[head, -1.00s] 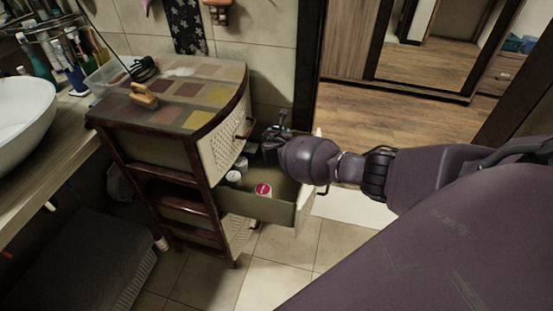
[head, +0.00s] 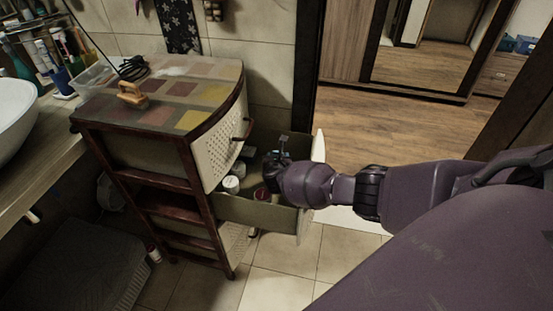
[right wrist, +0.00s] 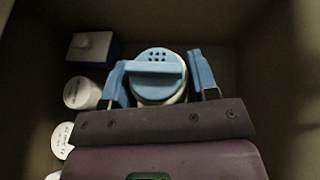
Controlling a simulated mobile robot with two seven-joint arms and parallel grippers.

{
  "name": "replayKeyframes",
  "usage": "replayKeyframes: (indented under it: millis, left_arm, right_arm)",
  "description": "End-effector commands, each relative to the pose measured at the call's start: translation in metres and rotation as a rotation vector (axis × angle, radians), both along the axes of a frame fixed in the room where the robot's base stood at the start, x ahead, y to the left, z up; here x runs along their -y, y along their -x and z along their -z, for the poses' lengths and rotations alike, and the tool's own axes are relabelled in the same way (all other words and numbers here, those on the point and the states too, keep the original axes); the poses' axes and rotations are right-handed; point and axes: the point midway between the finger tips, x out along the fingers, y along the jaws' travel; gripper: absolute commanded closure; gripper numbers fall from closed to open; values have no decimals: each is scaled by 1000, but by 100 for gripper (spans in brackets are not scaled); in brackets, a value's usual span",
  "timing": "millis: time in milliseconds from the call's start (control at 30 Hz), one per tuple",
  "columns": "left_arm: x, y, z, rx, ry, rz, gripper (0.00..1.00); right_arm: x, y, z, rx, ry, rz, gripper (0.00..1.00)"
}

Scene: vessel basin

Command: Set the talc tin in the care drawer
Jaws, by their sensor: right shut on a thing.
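The talc tin (right wrist: 158,90) has a blue lid with small holes and a raised bar. In the right wrist view it sits between the two fingers of my right gripper (right wrist: 160,80), which is shut on it. In the head view my right gripper (head: 274,172) reaches into the open drawer (head: 258,213) of the cabinet and hides most of the tin. Drawer walls surround the tin in the wrist view. I cannot tell whether its base touches the drawer floor. My left gripper is not in view.
White-lidded jars (head: 231,184) and a red-lidded jar (head: 262,194) stand in the drawer. A dark box with a pale top (right wrist: 92,48) lies at the far left in the wrist view. A wooden-handled brush (head: 131,95) lies on the cabinet top (head: 170,115).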

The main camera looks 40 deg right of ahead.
Motion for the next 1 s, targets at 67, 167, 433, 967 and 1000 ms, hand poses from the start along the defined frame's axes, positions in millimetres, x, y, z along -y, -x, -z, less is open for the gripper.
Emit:
replayKeyframes:
  millis: [67, 167, 433, 967, 1000]
  left_arm:
    - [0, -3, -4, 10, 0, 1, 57]
    - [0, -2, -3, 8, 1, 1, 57]
    - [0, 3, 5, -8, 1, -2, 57]
    - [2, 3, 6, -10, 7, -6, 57]
    - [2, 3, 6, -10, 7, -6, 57]
  right_arm:
    - [0, -1, -4, 4, 0, 0, 75]
    - [0, -1, -2, 4, 0, 1, 75]
    - [0, -1, 6, 2, -1, 1, 75]
    - [0, 1, 12, -1, 0, 1, 21]
    - [0, 1, 12, -2, 0, 1, 21]
